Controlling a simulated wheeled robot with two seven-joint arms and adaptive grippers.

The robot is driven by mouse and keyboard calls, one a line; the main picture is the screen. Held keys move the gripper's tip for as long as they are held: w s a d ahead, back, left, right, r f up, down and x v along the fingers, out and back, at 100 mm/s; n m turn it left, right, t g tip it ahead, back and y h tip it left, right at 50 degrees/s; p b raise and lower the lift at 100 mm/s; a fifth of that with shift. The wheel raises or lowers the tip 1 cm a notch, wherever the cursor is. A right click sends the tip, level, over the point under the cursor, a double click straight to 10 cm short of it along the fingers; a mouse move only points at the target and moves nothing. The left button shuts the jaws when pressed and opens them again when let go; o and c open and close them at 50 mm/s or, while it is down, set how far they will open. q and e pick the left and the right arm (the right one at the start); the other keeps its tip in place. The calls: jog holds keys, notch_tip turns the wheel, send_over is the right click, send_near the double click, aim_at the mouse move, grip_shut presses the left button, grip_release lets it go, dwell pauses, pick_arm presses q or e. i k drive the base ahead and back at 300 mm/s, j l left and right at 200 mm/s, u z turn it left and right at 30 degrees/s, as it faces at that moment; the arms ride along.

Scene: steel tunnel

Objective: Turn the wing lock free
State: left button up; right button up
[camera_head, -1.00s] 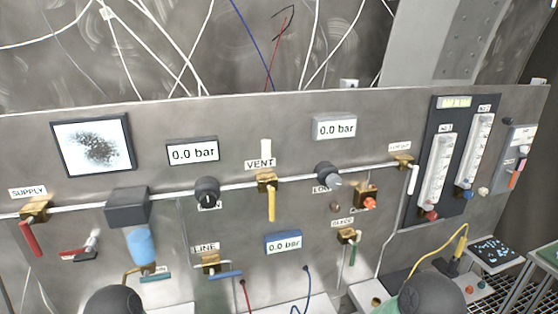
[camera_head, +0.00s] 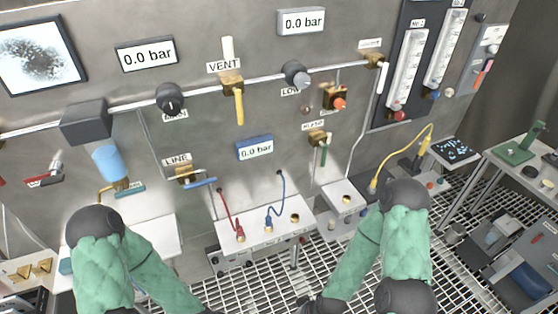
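I cannot pick out a part that is surely the wing lock. A small grey and red lever fitting (camera_head: 45,176) sits on the panel at the far left. A brass valve with a yellow handle (camera_head: 239,108) hangs under the VENT label, its handle pointing down. A brass valve with a blue handle (camera_head: 201,183) sits by the LINE label, its handle nearly level. My two green-sleeved arms reach down to the bottom edge. Both grippers are out of the frame, and neither arm touches the panel.
The steel panel (camera_head: 200,135) carries a pipe, black knobs, gauges and two flow tubes. A white box with red and blue cables (camera_head: 262,236) stands below it. A yellow cable (camera_head: 409,145) runs at the right. Grating (camera_head: 465,215) covers the floor, with a side table (camera_head: 515,165) at right.

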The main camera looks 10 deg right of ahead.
aim_at(51, 178)
jog(key=u, duration=1.45)
jog(key=k, duration=0.5)
jog(key=i, duration=0.5)
